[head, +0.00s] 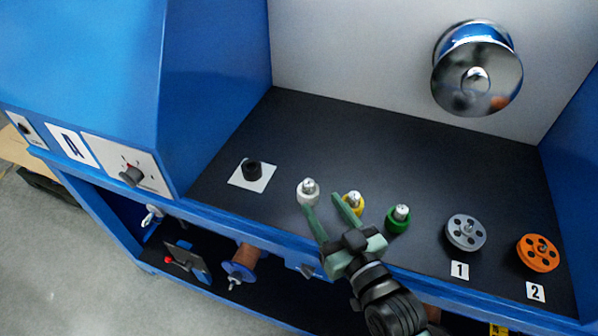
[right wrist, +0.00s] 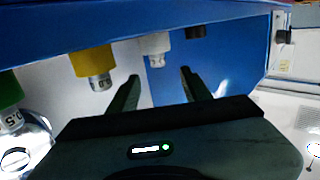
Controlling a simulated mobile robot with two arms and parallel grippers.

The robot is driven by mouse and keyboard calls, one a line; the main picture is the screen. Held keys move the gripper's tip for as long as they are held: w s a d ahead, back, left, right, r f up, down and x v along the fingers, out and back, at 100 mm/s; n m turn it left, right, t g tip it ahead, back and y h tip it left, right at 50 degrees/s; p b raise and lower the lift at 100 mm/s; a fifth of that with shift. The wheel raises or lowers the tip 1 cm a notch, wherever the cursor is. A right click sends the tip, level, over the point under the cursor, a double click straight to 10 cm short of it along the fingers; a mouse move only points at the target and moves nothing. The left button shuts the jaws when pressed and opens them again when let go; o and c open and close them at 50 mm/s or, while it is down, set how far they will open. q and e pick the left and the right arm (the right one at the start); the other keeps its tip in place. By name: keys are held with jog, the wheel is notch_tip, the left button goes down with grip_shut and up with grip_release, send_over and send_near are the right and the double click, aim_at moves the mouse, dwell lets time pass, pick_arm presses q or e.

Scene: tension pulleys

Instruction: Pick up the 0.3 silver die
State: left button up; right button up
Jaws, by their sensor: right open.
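The silver die (head: 308,191) is a small whitish-silver cylinder with a narrower top. It stands upright on the dark bench top, left of the yellow and green dies. My right gripper (head: 321,203) is open and empty, coming from the front. Its left finger tip is close to the silver die's front side in the head view; I cannot tell whether it touches. In the right wrist view, which is upside down, the silver die (right wrist: 157,45) shows just beyond and between the two open fingers (right wrist: 159,73). My left gripper is not in view.
The yellow die (head: 353,202) stands close to my right finger, with the green die (head: 399,218) farther right. A black piece (head: 252,170) sits on a white square at left. Grey (head: 466,232) and orange pulleys (head: 539,252) are at right. The bench behind the dies is clear.

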aim_at(311, 187)
jog(key=shift+w+a, duration=0.2)
jog(key=shift+w, duration=0.25)
jog(key=shift+p+x, duration=0.4)
jog(key=shift+x, duration=0.75)
jog(key=x, duration=0.2)
jog(key=shift+w, duration=0.35)
jog(key=shift+w+a+f, duration=0.1)
jog(key=shift+w+a, duration=0.15)
jog(key=shift+w, duration=0.05)
jog(key=c, duration=1)
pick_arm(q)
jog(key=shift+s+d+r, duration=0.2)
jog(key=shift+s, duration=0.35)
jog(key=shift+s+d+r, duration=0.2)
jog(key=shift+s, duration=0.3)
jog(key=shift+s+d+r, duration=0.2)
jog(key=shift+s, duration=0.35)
pick_arm(e)
grip_shut()
